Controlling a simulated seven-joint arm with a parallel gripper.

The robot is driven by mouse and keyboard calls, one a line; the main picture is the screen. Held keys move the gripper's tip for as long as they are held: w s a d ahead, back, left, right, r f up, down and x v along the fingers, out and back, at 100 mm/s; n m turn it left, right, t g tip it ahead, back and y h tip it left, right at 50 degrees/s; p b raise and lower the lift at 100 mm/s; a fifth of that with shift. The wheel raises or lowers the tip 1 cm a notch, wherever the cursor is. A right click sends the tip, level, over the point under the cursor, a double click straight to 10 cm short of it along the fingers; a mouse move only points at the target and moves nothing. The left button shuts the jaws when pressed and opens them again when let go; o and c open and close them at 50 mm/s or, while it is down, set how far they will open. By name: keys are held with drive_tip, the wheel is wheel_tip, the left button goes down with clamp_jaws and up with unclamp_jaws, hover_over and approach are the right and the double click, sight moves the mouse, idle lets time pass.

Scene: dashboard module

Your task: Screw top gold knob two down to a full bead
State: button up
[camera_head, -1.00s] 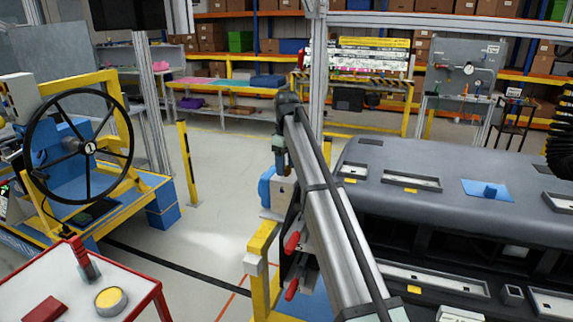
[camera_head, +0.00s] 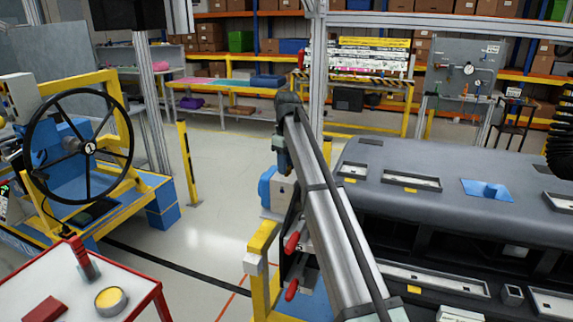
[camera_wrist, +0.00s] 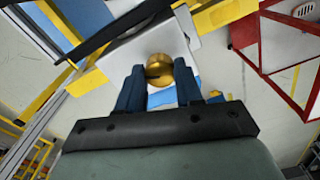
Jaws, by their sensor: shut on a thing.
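A round gold knob (camera_wrist: 159,68) shows in the wrist view, in front of a pale plate (camera_wrist: 122,58). My gripper (camera_wrist: 159,82) is shut on this knob, with one blue finger on each side of it. In the head view my arm reaches toward the fixture at the left edge of the dashboard, and the fingers and the gold knobs are hidden there. I cannot see a bead or how deep the knob sits.
The grey dashboard (camera_head: 440,165) fills the right side. Red-handled clamps (camera_head: 292,243) sit on the yellow frame (camera_head: 262,265) beside my arm. A red-edged table (camera_head: 140,300) stands at the lower left and a steering wheel rig (camera_head: 88,148) behind it. The floor between is clear.

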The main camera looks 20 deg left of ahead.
drive_tip(key=m, duration=0.4)
drive_tip(key=shift+m, duration=2.1)
drive_tip(key=o, duration=1)
drive_tip(key=shift+o, duration=0.2)
drive_tip(key=shift+r, duration=3.8)
